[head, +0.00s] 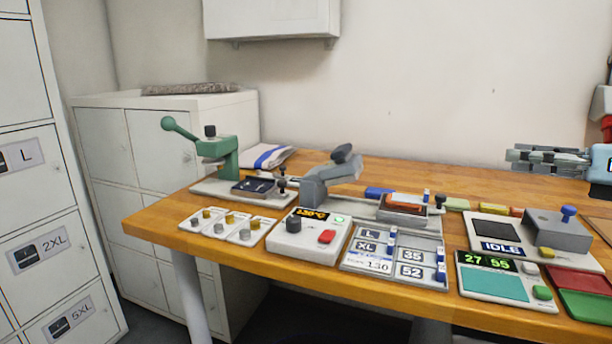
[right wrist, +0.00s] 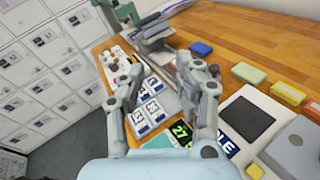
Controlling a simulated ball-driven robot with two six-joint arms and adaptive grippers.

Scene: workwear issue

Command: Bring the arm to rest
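My right gripper (head: 512,160) is at the right of the head view, above the back part of the wooden table, with its fingers pointing left. In the right wrist view the gripper (right wrist: 158,78) has its two grey fingers spread apart with nothing between them. It is open and empty and touches nothing that I can see. My left arm and left gripper are in neither view.
On the table (head: 470,188) stand a green lever press (head: 218,152), a grey press (head: 318,185) with a 130°C display, a size-tile tray (head: 385,275), an IDLE device (head: 558,232) and a 27/55 display unit (head: 505,280). White lockers (head: 105,150) stand left.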

